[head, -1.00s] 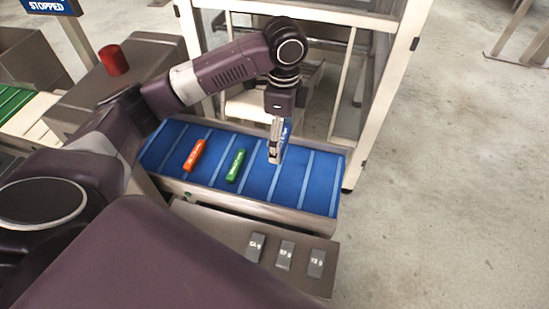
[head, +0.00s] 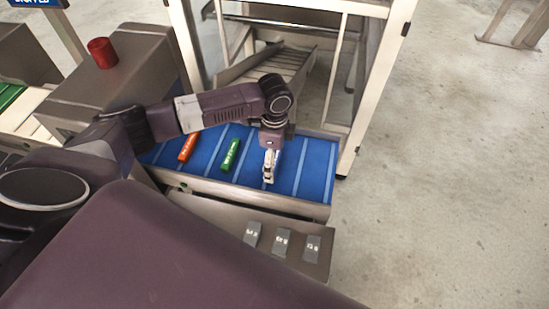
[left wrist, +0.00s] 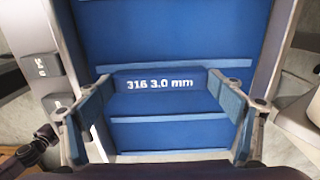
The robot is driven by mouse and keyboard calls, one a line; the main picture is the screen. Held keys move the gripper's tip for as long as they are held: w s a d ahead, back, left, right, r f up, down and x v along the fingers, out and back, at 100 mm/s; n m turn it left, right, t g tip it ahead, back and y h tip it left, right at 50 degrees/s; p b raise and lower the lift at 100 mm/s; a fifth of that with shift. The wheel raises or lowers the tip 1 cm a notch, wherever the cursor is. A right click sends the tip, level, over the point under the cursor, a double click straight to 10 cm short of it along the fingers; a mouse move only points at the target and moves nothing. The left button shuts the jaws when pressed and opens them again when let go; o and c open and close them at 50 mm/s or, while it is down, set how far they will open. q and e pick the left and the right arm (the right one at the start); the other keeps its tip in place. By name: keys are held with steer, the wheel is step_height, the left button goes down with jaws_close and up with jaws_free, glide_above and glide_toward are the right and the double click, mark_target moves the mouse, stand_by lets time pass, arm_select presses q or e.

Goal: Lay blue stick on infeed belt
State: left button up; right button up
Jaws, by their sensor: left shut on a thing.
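The blue stick (left wrist: 155,84), with white "316 3.0 mm" lettering, lies across between the two fingers of my left gripper in the left wrist view. My left gripper (head: 269,180) is shut on its ends. In the head view the gripper points down over the blue infeed belt (head: 314,170), right of the green stick, and hides most of the blue stick. The belt has lighter cross bars and also fills the wrist view behind the stick (left wrist: 160,45). The stick is at or just above the belt; I cannot tell whether it touches. My right gripper is not in view.
A green stick (head: 231,155) and an orange stick (head: 187,147) lie on the belt to the left. A metal ledge with several grey tags (head: 283,242) runs along the front. A white-framed cabinet (head: 375,85) stands behind. A red cylinder (head: 102,52) stands on a grey housing.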

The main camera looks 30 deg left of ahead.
arm_select(q)
steer(key=shift+f, duration=0.1)
steer(key=o, duration=1)
steer(key=shift+o, duration=0.2)
step_height(320, 180, up, 12)
steer(key=shift+r+b, duration=0.2)
steer(key=shift+b, duration=0.15)
steer(key=shift+f, duration=0.15)
